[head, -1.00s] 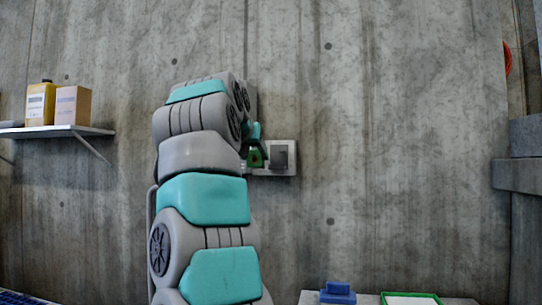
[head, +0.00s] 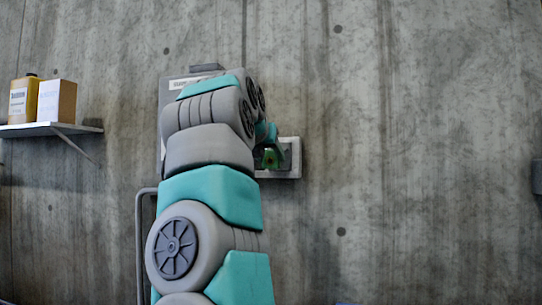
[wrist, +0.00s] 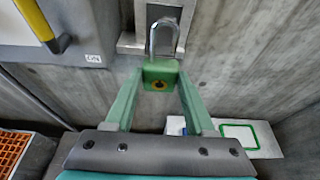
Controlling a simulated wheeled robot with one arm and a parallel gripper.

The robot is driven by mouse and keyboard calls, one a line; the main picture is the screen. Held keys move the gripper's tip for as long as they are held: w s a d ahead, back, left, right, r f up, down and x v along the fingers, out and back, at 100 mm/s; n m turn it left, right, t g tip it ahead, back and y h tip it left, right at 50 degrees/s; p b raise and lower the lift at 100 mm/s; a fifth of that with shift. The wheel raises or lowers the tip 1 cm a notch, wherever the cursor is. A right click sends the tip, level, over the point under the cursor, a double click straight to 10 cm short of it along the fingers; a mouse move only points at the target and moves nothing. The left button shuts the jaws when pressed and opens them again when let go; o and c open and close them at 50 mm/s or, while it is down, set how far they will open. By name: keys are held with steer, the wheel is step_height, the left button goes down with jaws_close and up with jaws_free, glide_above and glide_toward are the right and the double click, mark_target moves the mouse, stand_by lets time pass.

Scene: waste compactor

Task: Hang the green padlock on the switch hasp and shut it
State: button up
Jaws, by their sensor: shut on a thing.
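The green padlock (wrist: 161,77) is between the fingertips of my gripper (wrist: 160,71) in the wrist view. Its grey shackle (wrist: 164,24) points up, away from my gripper.
A grey panel with a yellow-handled lever (wrist: 49,38) and an ON label is at the wrist view's upper left.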

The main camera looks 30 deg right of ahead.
mark_target(274, 155)
steer(key=shift+s+a, duration=0.1)
steer(key=shift+a, duration=0.05)
steer(key=shift+w+d+r+p, duration=0.15)
steer(key=shift+w+d+p, duration=0.4)
steer(key=shift+d, duration=0.05)
steer(key=shift+w+d+p, duration=1.2)
steer(key=shift+w+d, duration=0.15)
steer(key=shift+d, duration=0.2)
stand_by(0.4)
steer(key=shift+w+d+p, duration=0.75)
steer(key=shift+d+p, duration=0.1)
steer(key=shift+p, duration=0.2)
stand_by(0.5)
steer(key=shift+w+d+p, duration=0.4)
steer(key=shift+w+d, duration=0.25)
steer(key=shift+d, duration=0.1)
stand_by(0.3)
steer(key=shift+f, duration=0.35)
stand_by(0.4)
